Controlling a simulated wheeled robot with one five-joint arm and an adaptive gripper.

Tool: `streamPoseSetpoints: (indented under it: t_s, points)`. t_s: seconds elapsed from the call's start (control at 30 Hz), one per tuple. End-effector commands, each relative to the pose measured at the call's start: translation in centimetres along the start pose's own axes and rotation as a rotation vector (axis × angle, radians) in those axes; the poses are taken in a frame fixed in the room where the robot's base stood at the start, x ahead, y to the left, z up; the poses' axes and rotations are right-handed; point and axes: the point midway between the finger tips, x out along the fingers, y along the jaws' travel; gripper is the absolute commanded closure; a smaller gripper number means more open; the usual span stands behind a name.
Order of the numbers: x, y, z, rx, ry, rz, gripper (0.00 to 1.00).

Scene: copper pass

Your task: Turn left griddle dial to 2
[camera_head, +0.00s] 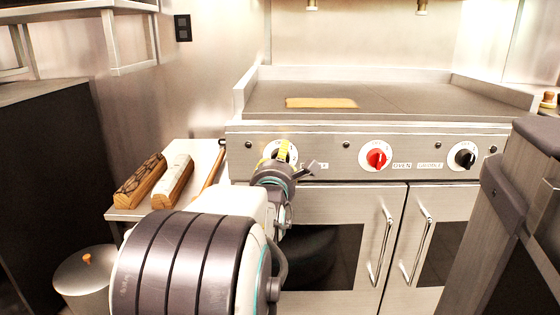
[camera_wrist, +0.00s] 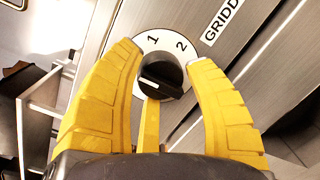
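The left griddle dial (camera_wrist: 160,76) is a black knob on a white round plate marked 1 and 2. In the wrist view it sits between the tips of my gripper (camera_wrist: 165,62), one yellow finger on each side. The fingers are apart and gaps show beside the knob, so they do not look closed on it. The knob's white line points toward the lower left, not at the 2.
A red oven dial (camera_head: 376,155) and another black dial (camera_head: 465,156) are farther right on the panel. The griddle top (camera_head: 400,98) holds a yellowish flat board (camera_head: 320,102). Door handles (camera_head: 381,245) stick out below. A side table (camera_head: 122,212) with wooden blocks stands left.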

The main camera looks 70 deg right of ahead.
Motion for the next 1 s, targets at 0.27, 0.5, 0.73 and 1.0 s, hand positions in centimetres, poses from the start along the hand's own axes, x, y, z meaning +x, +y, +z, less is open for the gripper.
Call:
streamPoseSetpoints:
  t_s: [0.27, 0.5, 0.73, 1.0]
  points:
    - [-0.01, 0.00, 0.03, 0.000, -0.001, 0.000, 0.78]
    - [0.00, 0.02, 0.07, 0.006, -0.001, 0.000, 0.92]
    - [0.01, 0.11, 0.17, 0.176, 0.010, -0.013, 0.92]
    - [0.01, 0.18, 0.12, 0.375, 0.023, -0.032, 0.92]
